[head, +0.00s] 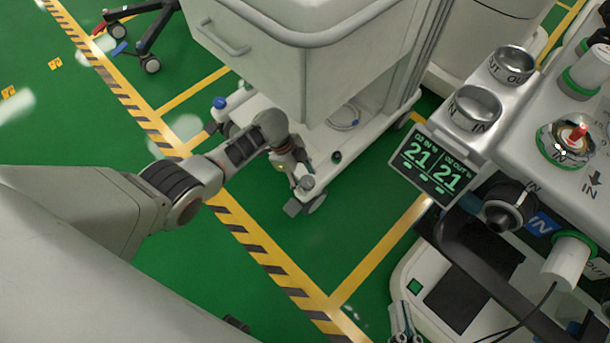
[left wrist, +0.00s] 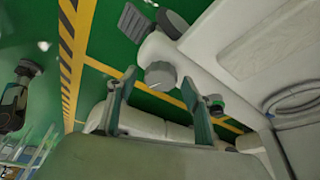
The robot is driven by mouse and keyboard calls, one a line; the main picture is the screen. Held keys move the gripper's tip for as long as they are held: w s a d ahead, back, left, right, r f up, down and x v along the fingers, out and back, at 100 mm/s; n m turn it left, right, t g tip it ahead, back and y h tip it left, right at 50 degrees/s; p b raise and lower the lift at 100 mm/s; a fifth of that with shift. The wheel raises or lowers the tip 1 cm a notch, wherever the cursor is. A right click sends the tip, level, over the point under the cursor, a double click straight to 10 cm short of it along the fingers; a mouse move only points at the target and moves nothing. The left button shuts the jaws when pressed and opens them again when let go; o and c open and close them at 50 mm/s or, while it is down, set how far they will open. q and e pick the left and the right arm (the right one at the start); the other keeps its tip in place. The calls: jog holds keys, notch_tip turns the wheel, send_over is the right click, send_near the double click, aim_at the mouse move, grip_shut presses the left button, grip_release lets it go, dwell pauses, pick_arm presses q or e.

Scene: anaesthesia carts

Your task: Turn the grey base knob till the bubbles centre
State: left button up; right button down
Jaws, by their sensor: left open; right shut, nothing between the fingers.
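The grey base knob (left wrist: 160,75) is round and ribbed, on the pale corner of the cart base; in the head view it shows small (head: 307,182). My left gripper (head: 295,170) comes down beside that corner. In the left wrist view its two fingers (left wrist: 158,84) stand apart with the knob framed between the tips; contact cannot be told. My right gripper (head: 405,324) is shut at the bottom edge.
The cart's drawer body (head: 300,70) stands above the base. A wheel (head: 316,204) and a grey pedal (head: 292,208) are at the knob's corner. A machine with a display reading 21 and 21 (head: 432,168) fills the right.

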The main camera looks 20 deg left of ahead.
pick_arm(q)
jog(key=shift+a+r, duration=0.2)
jog(key=shift+r, duration=0.05)
jog(key=a, duration=1.2)
jog(key=shift+s+r, duration=0.15)
jog(key=shift+s, duration=0.25)
